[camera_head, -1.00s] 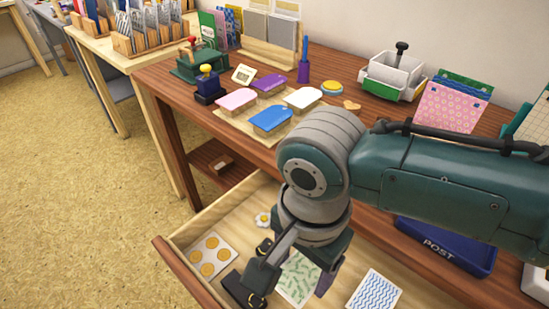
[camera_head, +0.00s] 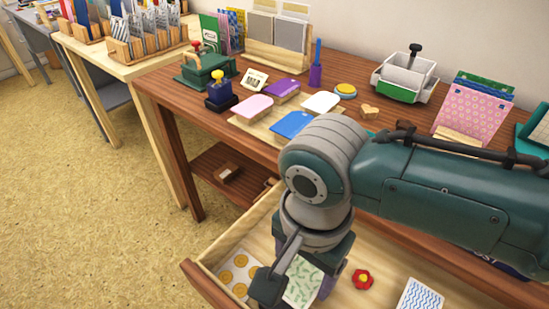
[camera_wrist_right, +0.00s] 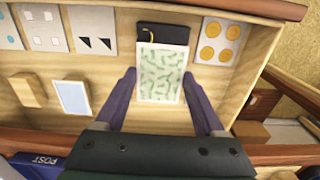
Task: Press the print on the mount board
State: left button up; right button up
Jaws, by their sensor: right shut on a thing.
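The print (camera_head: 303,281), a pale card with green leaf-like marks, is between the fingers of my right gripper (camera_head: 297,286). In the right wrist view the print (camera_wrist_right: 160,75) hangs between the two purple fingers of the gripper (camera_wrist_right: 162,88), over the open drawer. A dark card with a yellow crescent (camera_wrist_right: 174,33) shows just beyond it and is partly covered by it. I cannot tell which thing is the mount board; grey boards (camera_head: 289,34) stand in a wooden rack at the back of the desk. My left gripper is not in view.
Coloured inkpads (camera_head: 293,124), stamps and a white caddy (camera_head: 404,80) stand on the desk. The drawer front (camera_head: 206,286) is at the lower left.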

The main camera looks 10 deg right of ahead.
jog(key=shift+f+b, duration=1.3)
jog(key=shift+f, duration=0.85)
jog(key=shift+f, duration=0.1)
jog(key=o, duration=0.9)
jog(key=shift+c, duration=0.2)
notch_tip(320, 180, up, 7)
jog(key=p, duration=0.8)
